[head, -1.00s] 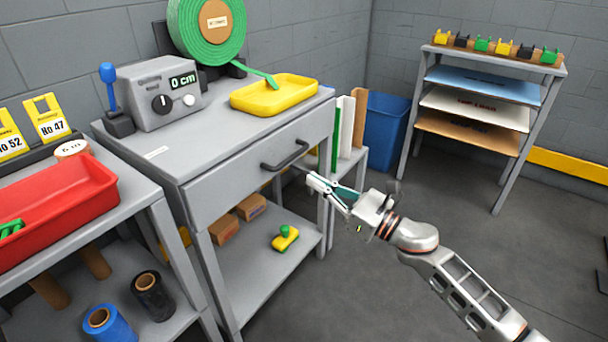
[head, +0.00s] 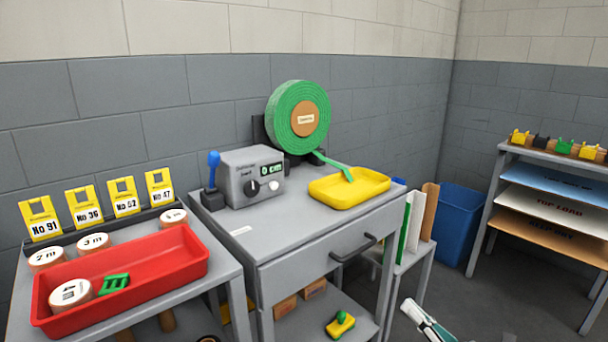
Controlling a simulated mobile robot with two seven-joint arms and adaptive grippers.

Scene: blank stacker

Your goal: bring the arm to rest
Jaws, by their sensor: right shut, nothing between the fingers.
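My right gripper (head: 424,318) shows at the bottom edge of the head view, right of centre. Its fingers are shut and hold nothing. The rest of the right arm is cut off by the bottom edge. My left gripper is not in view.
The workbench carries a grey box with a 0 cm display (head: 252,178), a green roll (head: 298,116) and a yellow tray (head: 322,196). A red tray (head: 190,262) stands at left. A blue bin (head: 458,228) and a shelf rack (head: 552,160) stand at right, with open floor in front.

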